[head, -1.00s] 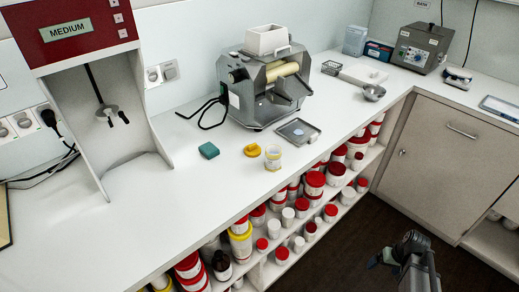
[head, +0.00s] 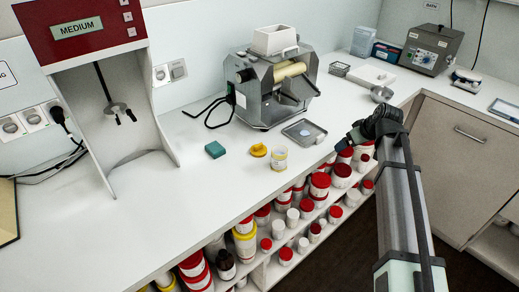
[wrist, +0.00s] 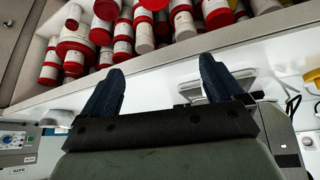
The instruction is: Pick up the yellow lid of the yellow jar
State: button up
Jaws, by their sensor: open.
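The yellow lid (head: 258,150) lies on the white counter, just left of the small jar (head: 279,160) with a yellow band and a pale label. The jar stands upright near the counter's front edge, apart from the lid. My gripper (head: 350,138) is to the right of both, by the counter's front edge and clear of them. In the wrist view its two dark fingers (wrist: 160,75) are spread with nothing between them. A yellow patch shows at that view's right edge; I cannot tell whether it is lid or jar.
A teal block (head: 215,149) lies left of the lid. The roller mill (head: 270,85) stands behind, with a small metal tray (head: 304,132) in front of it. Shelves under the counter hold many red-lidded jars (head: 320,182).

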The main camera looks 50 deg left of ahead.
jog(key=s+a+r+n+g+h, duration=0.1)
jog(key=s+a+r, duration=0.3)
jog(key=s+a, duration=0.15)
jog(key=s+a+r+n+g, duration=0.1)
jog(key=s+a+r, duration=0.2)
jog(key=s+a, duration=0.3)
jog(key=n+h, duration=0.1)
send_near(259, 145)
jog(key=f, duration=0.3)
jog(key=w+a+f, duration=0.1)
jog(key=shift+f, duration=0.2)
jog(key=shift+s+a+x, duration=0.1)
jog(key=shift+s+x, duration=0.1)
jog(key=shift+x, duration=1.1)
jog(key=shift+s+a+x, duration=0.1)
jog(key=shift+s+x, duration=0.1)
jog(key=shift+x, duration=1.15)
jog(key=shift+r, duration=0.1)
jog(key=shift+c, duration=0.4)
jog(key=c, duration=1)
